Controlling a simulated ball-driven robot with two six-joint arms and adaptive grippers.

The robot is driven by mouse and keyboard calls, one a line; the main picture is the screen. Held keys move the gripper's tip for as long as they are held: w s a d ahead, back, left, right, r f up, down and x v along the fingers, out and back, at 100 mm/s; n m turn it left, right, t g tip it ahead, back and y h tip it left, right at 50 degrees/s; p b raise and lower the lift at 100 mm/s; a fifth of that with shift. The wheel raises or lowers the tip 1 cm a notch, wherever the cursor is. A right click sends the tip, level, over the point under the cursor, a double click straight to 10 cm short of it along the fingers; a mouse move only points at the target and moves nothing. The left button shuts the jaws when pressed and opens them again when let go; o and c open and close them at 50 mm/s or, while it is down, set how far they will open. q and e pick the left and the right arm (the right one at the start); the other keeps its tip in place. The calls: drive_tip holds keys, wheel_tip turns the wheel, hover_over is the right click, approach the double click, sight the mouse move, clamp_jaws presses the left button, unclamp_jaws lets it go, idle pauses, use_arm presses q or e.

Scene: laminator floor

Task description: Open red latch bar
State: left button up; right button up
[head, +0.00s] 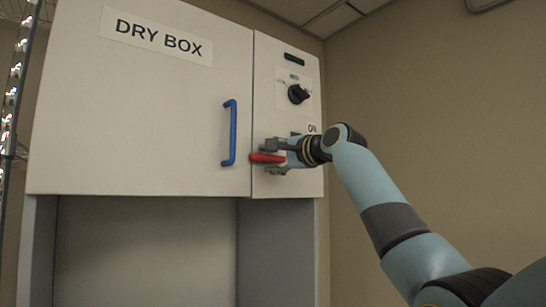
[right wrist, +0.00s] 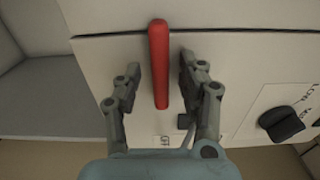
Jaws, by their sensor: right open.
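The red latch bar (head: 267,158) lies roughly level on the white dry box, across the seam between the door and the right-hand panel. My right gripper (head: 272,157) is at the bar, with one finger above it and one below it. In the right wrist view the red bar (right wrist: 158,62) passes between the two open fingers (right wrist: 160,70), with a visible gap on each side. The wide door (head: 165,110) with the "DRY BOX" label looks shut. My left gripper is not in view.
A blue vertical handle (head: 231,133) is on the door, just left of the bar. A black knob (head: 298,94) is on the panel above my gripper; it also shows in the right wrist view (right wrist: 283,124). Below the box is an open recess (head: 145,250). A bare wall stands right.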

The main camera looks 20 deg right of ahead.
drive_tip(key=shift+c, duration=0.2)
clamp_jaws()
drive_tip(key=shift+n, duration=0.3)
drive_tip(key=n, duration=0.3)
drive_tip(key=shift+f+n+b, duration=0.15)
drive_tip(key=shift+n+b, duration=0.25)
drive_tip(key=n+b, duration=0.1)
drive_tip(key=n, duration=0.3)
drive_tip(key=n+b, duration=0.1)
drive_tip(key=n, duration=0.4)
drive_tip(key=shift+n+b, duration=0.85)
drive_tip(key=shift+n, duration=1.35)
